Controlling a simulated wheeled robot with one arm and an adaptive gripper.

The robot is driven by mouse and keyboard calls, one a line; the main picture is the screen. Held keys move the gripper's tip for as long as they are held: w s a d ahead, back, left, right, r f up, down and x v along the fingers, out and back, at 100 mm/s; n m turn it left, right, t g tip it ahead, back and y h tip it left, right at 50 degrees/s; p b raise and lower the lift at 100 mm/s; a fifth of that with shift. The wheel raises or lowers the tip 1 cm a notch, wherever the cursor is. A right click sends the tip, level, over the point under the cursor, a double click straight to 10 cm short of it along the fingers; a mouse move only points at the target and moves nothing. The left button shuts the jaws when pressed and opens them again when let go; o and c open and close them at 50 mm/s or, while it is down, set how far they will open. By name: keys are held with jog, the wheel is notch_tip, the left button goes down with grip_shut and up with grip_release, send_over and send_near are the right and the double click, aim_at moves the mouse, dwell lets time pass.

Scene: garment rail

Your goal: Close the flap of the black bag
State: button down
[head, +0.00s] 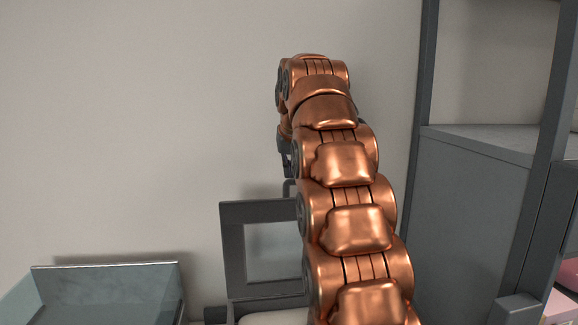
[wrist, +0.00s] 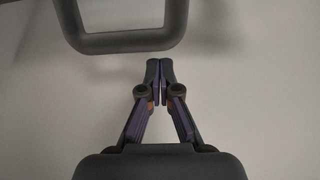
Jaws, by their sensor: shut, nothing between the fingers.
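In the wrist view a dark rounded loop (wrist: 125,42), like a handle, crosses the top, beyond my fingertips. My gripper (wrist: 159,68) is shut and empty, its tips together just below the loop's lower bar in the picture. In the head view my arm mostly hides the gripper.
A glass-sided bin (head: 110,290) stands at the lower left. A tall dark shelf unit (head: 470,215) stands close on the right, with pink items (head: 568,275) at its lower right. A plain wall (head: 130,120) lies behind. The space at upper left is clear.

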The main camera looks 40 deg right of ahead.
jog(key=shift+s+a+f, duration=0.2)
jog(key=shift+s+a, duration=0.15)
jog(key=shift+s, duration=0.4)
